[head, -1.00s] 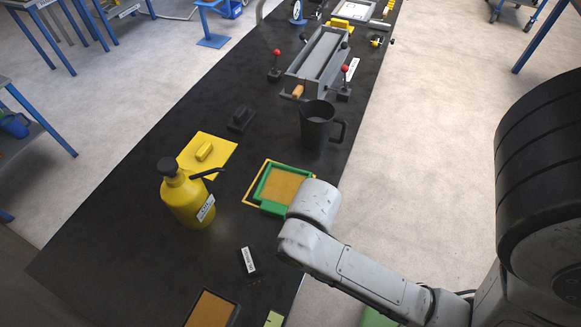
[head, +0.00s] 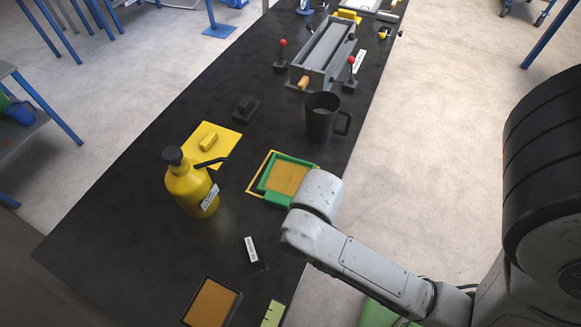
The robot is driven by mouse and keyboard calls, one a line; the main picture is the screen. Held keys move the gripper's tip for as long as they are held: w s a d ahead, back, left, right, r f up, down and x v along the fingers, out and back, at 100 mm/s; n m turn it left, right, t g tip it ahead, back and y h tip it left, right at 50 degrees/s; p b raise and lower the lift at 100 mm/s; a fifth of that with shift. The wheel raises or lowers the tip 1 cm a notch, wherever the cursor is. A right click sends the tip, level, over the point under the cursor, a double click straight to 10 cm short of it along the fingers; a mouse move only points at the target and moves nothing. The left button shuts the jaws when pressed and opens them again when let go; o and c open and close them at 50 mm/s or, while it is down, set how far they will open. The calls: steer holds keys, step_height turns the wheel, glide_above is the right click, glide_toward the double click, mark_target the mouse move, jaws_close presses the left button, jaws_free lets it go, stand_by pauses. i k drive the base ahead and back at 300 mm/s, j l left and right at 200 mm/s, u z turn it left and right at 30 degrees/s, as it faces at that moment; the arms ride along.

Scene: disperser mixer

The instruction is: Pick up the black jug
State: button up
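The black jug (head: 319,122) stands upright on the dark bench, near the bench's right edge. Its handle points right in the head view, and its open top faces up. My arm reaches in from the lower right, and its nearest visible link ends below the jug, apart from it. My gripper is not visible in the head view; I cannot see its fingers. Nothing is seen touching the jug.
A green-framed tray (head: 263,188) lies between the jug and my arm. A yellow bottle (head: 192,190) with a black spout stands to the left. A grey trough machine (head: 322,58) with red-knobbed levers stands behind the jug. A yellow plate (head: 224,156) lies left.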

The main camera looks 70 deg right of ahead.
mark_target(322, 109)
steer(key=k+l, duration=0.2)
steer(key=l, duration=0.15)
steer(key=k+l, duration=0.2)
steer(key=l, duration=0.2)
steer(key=k+l, duration=0.2)
steer(key=l, duration=0.15)
steer(key=z, duration=0.05)
